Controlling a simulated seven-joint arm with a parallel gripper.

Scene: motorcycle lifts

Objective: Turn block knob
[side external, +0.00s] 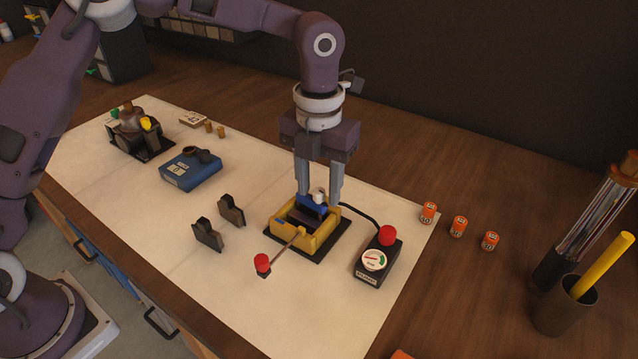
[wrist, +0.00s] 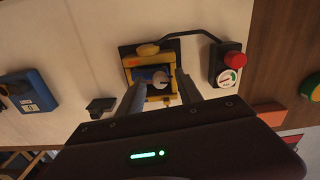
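A yellow device (side external: 324,242) on a black base stands near the right part of the pale mat. A blue block (side external: 309,207) sits on it, with a small whitish knob (side external: 319,196) on top. A rod with a red end (side external: 262,264) sticks out of its front left. My gripper (side external: 320,190) points down over the device, with its fingers apart on either side of the knob. In the wrist view, the knob (wrist: 160,77) and blue block show between the spread fingertips (wrist: 159,82). No finger clearly touches the knob.
A black control box (side external: 376,262) with a red button and gauge stands right of the device, joined by a cable. Two dark brackets (side external: 207,234) stand to the left. A blue box (side external: 190,171) lies farther back. Several orange cylinders (side external: 458,227) stand at right.

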